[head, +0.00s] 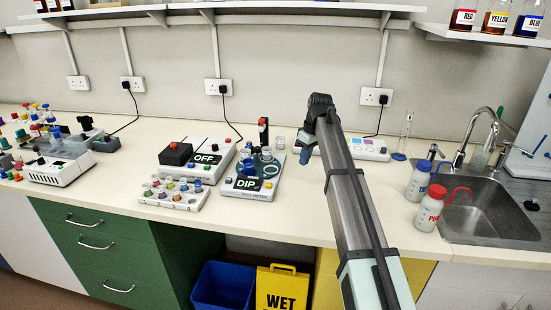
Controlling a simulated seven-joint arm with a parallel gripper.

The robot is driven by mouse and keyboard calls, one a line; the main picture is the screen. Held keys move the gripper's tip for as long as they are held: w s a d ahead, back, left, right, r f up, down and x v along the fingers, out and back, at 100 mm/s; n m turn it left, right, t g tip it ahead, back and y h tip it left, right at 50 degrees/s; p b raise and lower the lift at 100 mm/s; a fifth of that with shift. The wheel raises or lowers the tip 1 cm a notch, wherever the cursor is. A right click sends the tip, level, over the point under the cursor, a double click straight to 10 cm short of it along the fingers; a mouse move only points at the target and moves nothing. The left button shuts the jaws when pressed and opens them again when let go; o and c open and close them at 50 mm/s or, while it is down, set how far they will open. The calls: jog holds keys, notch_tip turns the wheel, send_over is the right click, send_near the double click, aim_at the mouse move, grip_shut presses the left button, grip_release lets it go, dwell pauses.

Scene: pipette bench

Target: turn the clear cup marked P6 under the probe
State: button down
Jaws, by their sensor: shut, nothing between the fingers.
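The meter with the DIP display (238,188) stands on the bench left of my arm. Its upright probe stand (263,132) has a red top and rises at the back. Small clear and blue-tinted cups (266,155) sit on the meter below the stand; they are too small to read, so I cannot tell which is marked P6. My gripper (306,160) hangs down from the end of my arm, right of the meter and above the bench. It is shut and empty, apart from the cups.
A box with an OFF display (207,160) and a rack of coloured caps (172,196) stand left of the meter. A white panel with coloured pads (368,150) lies behind my arm. Wash bottles (429,209) and a sink (483,207) are at right. Bench front is clear.

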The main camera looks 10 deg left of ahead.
jog(key=w+n+y, duration=0.2)
jog(key=w, duration=0.1)
jog(key=n+t+y, duration=0.1)
jog(key=n+y, duration=0.2)
jog(key=n, duration=0.8)
send_near(269, 163)
jog(key=x, duration=0.5)
jog(key=shift+s+f, duration=0.15)
jog(key=shift+f, duration=0.15)
